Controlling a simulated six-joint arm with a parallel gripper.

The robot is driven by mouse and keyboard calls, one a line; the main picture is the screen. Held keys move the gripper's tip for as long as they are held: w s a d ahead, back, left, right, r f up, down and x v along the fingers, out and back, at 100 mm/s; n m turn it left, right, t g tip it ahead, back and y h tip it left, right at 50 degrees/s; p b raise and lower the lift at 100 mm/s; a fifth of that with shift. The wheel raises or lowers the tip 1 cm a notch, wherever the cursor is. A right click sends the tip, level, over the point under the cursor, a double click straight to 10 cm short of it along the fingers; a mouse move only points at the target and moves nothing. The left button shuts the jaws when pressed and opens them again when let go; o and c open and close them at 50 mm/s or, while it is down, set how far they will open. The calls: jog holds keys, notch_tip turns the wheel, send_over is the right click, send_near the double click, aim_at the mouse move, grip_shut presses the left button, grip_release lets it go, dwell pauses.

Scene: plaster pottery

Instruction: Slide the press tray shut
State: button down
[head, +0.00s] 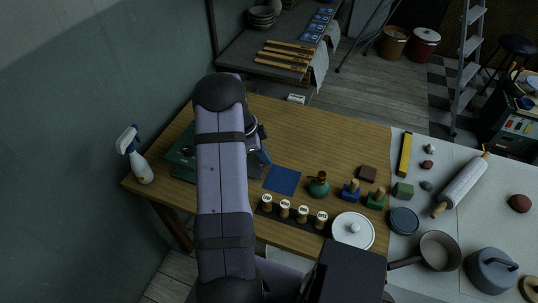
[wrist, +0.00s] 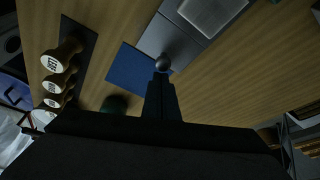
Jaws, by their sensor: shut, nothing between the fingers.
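The green press (head: 181,152) stands at the left end of the wooden table, mostly hidden behind my arm in the head view. In the wrist view, the grey press tray (wrist: 172,38) lies out over the table, with a paler panel (wrist: 212,12) beyond it. A round dark knob (wrist: 163,63) sits at the tray's near edge. My gripper (wrist: 161,80) is shut and empty, its fingertips right at the knob; I cannot tell whether they touch. In the head view my arm hides the fingertips.
A blue square mat (head: 282,180) lies beside the tray. A spray bottle (head: 136,157) is at the table's left corner. The wooden table (head: 325,132) is bare toward the back.

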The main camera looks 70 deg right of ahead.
jog(key=w+b, duration=0.4)
jog(key=w, duration=0.8)
jog(key=shift+f, duration=0.15)
jog(key=shift+w+b, duration=0.3)
jog(key=shift+w, duration=0.25)
jog(key=shift+r, duration=0.2)
jog(key=shift+s+d+r, duration=0.1)
jog(key=shift+s+d, duration=0.1)
jog(key=shift+s, duration=0.15)
jog(key=s, duration=0.1)
jog(key=s+d, duration=0.1)
jog(key=s, duration=0.1)
jog(key=shift+s+d+r, duration=0.2)
jog(key=shift+d+r, duration=0.05)
jog(key=shift+r, duration=0.1)
jog(key=b+v, duration=0.1)
jog(key=v, duration=0.8)
jog(key=shift+w+a+r+b, duration=0.15)
jog(key=shift+r+b, duration=0.15)
jog(key=shift+b, duration=0.05)
